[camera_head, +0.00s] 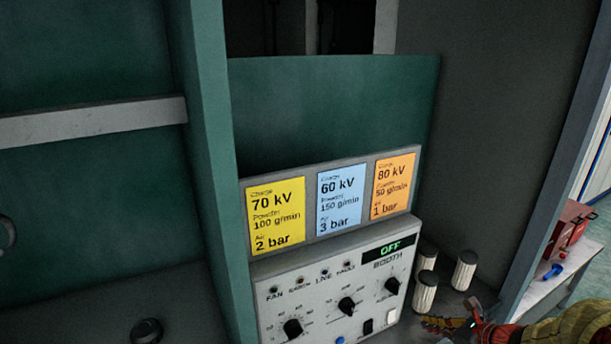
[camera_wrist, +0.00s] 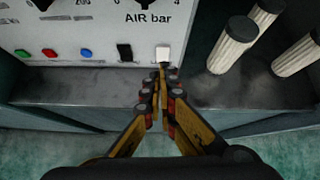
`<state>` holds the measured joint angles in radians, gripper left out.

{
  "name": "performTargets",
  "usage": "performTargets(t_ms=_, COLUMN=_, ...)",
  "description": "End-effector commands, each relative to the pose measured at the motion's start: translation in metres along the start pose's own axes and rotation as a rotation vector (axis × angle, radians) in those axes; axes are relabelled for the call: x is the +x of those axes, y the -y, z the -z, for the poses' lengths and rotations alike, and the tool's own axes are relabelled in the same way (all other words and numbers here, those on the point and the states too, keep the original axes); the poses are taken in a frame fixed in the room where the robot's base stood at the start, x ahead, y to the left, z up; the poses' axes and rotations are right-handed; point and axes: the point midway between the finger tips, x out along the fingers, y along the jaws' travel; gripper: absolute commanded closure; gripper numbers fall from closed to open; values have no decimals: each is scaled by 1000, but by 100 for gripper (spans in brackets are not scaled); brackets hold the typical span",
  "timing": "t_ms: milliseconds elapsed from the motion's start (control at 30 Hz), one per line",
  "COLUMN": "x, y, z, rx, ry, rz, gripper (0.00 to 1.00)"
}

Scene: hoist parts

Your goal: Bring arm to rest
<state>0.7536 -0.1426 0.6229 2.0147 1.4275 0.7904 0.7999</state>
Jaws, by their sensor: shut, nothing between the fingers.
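My gripper shows in the wrist view (camera_wrist: 160,82), its two yellow and black fingers together and empty. The fingertips are just below the white switch (camera_wrist: 162,54) on the control panel (camera_wrist: 90,45); I cannot tell whether they touch it. In the head view my gripper (camera_head: 432,325) is at the lower right, beside the panel (camera_head: 320,275), with part of my arm at the bottom right corner. The panel display (camera_head: 388,250) reads OFF above the word BOOTH.
White cylinders (camera_head: 464,270) with dark tops stand right of the panel, close to my gripper. A green wall post (camera_head: 215,150) rises left of it. Yellow, blue and orange cards (camera_head: 340,200) sit above the panel. A red box (camera_head: 568,232) stands on a side table at right.

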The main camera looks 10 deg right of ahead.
Motion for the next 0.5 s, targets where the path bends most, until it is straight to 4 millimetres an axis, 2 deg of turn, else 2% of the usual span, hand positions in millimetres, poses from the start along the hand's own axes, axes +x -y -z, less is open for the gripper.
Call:
performTargets(t_ms=167, x=-6, y=-42, z=30, rx=-332, ry=-81, rz=-137, gripper=100)
performTargets(t_ms=233, x=-19, y=-61, z=38, rx=-511, ry=-114, rz=-205, gripper=100)
performTargets(t_ms=367, x=-47, y=-105, z=40, rx=-915, ry=-168, rz=-359, gripper=100)
performTargets(t_ms=500, x=-87, y=-150, z=36, rx=-1413, ry=-221, rz=-540, gripper=100)
